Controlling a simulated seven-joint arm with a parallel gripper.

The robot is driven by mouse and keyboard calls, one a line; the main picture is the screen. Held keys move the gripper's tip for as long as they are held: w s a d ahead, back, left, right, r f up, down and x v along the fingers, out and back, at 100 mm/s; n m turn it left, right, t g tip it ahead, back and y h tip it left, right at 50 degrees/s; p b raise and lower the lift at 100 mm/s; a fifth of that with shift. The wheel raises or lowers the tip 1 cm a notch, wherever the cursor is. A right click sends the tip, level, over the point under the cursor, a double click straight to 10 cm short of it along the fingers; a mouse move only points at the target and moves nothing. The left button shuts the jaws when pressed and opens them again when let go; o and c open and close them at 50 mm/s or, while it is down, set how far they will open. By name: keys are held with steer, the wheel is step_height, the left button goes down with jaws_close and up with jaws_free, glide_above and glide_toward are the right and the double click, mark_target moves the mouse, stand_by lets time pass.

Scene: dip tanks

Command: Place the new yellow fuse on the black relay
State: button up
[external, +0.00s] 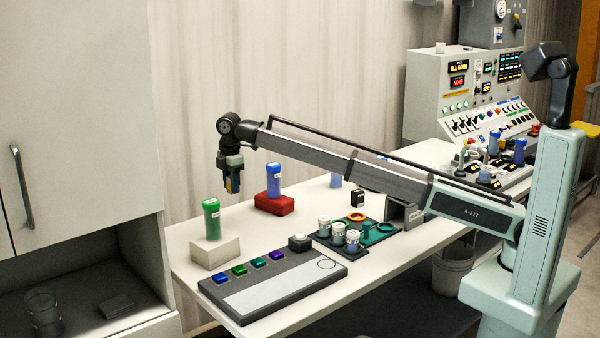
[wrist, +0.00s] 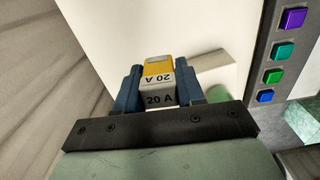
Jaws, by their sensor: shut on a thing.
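My gripper (external: 231,182) is shut on the yellow fuse (wrist: 158,68), which has a yellow top and a grey body marked "20 A". In the wrist view the fuse sits between my two blue fingers. In the external view it shows only as a small yellow patch (external: 234,184), held in the air above the left end of the table. A small black block with a white label (external: 357,199) stands on the table, well to the right of my gripper. It may be the black relay, but I cannot be sure.
A green-capped cylinder (external: 212,219) stands on a cream block (external: 215,254), and a blue cylinder (external: 274,179) on a red block (external: 273,204). A panel with coloured buttons (external: 270,290) lies in front. A dark tray (external: 325,243) holds white jars and rings.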

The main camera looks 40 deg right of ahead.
step_height(320, 180, up, 6)
steer(key=s+d, duration=0.2)
steer(key=d, duration=2.2)
glide_above(358, 191)
step_height(358, 191, down, 4)
steer(key=shift+w+f, duration=0.1)
steer(key=shift+f, duration=5.35)
steer(key=shift+f, duration=0.1)
steer(key=o, duration=1.1)
steer(key=shift+c, duration=0.2)
